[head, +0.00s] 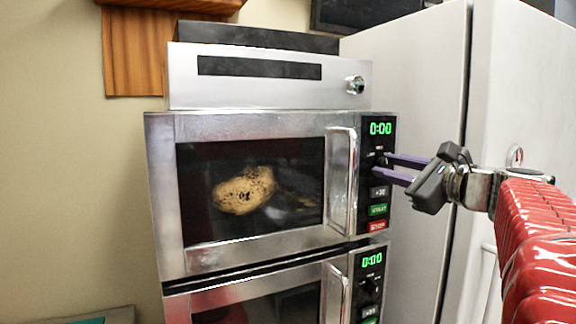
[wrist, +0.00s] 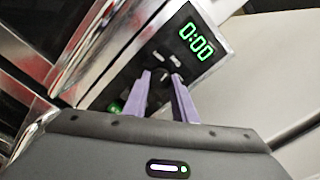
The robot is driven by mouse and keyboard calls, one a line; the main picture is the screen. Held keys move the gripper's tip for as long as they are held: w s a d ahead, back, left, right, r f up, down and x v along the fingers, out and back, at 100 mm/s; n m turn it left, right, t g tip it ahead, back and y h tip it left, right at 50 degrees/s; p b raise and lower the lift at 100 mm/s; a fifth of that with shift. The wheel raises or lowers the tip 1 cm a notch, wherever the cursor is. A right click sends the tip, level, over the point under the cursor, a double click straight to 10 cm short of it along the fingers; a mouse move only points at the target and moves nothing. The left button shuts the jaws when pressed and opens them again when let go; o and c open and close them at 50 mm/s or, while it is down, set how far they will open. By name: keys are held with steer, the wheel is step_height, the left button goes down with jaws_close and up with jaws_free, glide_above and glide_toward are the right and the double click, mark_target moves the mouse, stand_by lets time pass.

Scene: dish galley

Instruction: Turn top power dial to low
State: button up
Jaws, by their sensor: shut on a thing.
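The top microwave (head: 160,180) is silver with a dark window. Its control panel shows a green 0:00 display (head: 381,128), which also shows in the wrist view (wrist: 196,42). The top power dial (head: 381,159) is a small dark knob below that display, partly hidden by my fingers. My gripper (head: 381,165) reaches in from the right with two purple fingers, shut on the dial. In the wrist view the fingertips (wrist: 161,76) stand on either side of the dial. The dial's exact setting is too small to read.
A second microwave (head: 335,295) with its own dial (head: 370,289) stands directly below. The top door handle (head: 341,180) juts out left of the panel. A silver unit with a knob (head: 355,85) sits above. A white fridge (head: 420,60) stands close on the right.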

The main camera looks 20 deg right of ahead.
steer(key=n, duration=0.6)
steer(key=shift+a+n, duration=0.1)
steer(key=shift+n, duration=2.2)
steer(key=o, duration=1)
steer(key=shift+s, duration=0.5)
steer(key=shift+s+d, duration=0.15)
steer(key=shift+s, duration=3.05)
steer(key=shift+s+d, duration=0.1)
steer(key=shift+s, duration=3.1)
